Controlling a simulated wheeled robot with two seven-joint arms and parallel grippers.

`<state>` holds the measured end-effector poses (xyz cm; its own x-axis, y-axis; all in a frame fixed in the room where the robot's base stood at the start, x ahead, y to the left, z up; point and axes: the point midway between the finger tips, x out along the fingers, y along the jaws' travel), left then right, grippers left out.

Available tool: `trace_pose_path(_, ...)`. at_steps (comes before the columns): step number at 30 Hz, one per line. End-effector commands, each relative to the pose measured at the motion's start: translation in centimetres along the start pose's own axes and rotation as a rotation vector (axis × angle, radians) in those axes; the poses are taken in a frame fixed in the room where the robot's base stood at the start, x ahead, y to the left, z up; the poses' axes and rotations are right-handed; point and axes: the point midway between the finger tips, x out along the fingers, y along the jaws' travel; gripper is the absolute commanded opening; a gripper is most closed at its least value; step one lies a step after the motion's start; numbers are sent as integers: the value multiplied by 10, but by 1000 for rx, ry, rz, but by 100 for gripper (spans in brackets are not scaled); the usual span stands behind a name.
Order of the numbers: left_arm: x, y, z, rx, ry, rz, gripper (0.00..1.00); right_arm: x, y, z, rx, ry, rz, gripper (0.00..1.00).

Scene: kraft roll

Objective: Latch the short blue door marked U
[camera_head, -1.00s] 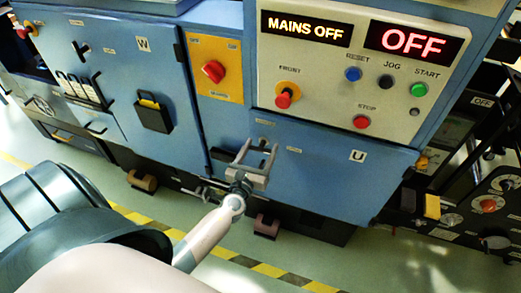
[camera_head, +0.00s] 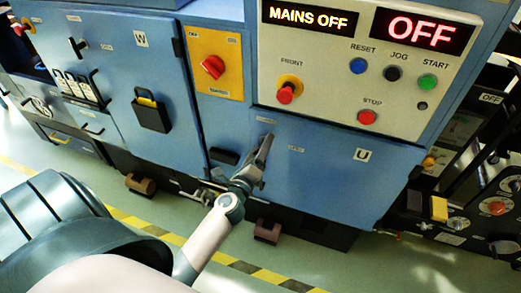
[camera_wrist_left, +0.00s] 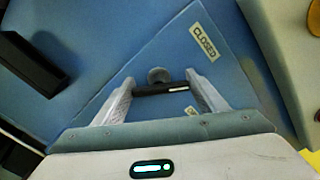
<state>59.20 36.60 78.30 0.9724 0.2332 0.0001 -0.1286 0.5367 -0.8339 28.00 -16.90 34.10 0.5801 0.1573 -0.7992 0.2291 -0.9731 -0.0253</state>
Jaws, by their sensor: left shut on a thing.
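The short blue door marked U (camera_head: 330,185) is in the lower middle of the head view and looks flush with the cabinet front. My left gripper (camera_head: 262,150) is at the upper left part of this front, seen nearly edge-on. In the left wrist view, the gripper (camera_wrist_left: 160,83) is shut on a dark latch bar (camera_wrist_left: 158,90), which spans between its two fingers. A round grey knob (camera_wrist_left: 158,75) shows just beyond the bar. A CLOSED label (camera_wrist_left: 202,42) is beside the right finger. The latch itself is hidden by the gripper in the head view.
A black block-like handle (camera_head: 224,156) is just left of the gripper. The control panel (camera_head: 330,80) with buttons, reading MAINS OFF and OFF, is above the door. A taller door marked W (camera_head: 140,85) is at left. Yellow-black floor tape (camera_head: 240,266) runs below.

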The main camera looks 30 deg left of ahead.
Motion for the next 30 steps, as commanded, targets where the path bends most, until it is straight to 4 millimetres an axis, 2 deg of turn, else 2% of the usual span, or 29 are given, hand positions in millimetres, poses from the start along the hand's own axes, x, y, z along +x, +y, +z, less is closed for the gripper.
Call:
trace_pose_path(4,0,1,0,-143,-3,0,43,3,-2,-11,0,30,-2,31)
trace_pose_path(15,0,2,1,-452,-2,0,43,4,-3,-25,0,59,-4,31)
trace_pose_path(22,0,2,1,-562,-2,1,43,4,-3,-24,0,58,-4,31)
trace_pose_path(30,0,3,1,-601,-2,1,43,3,-4,-20,1,53,-5,31)
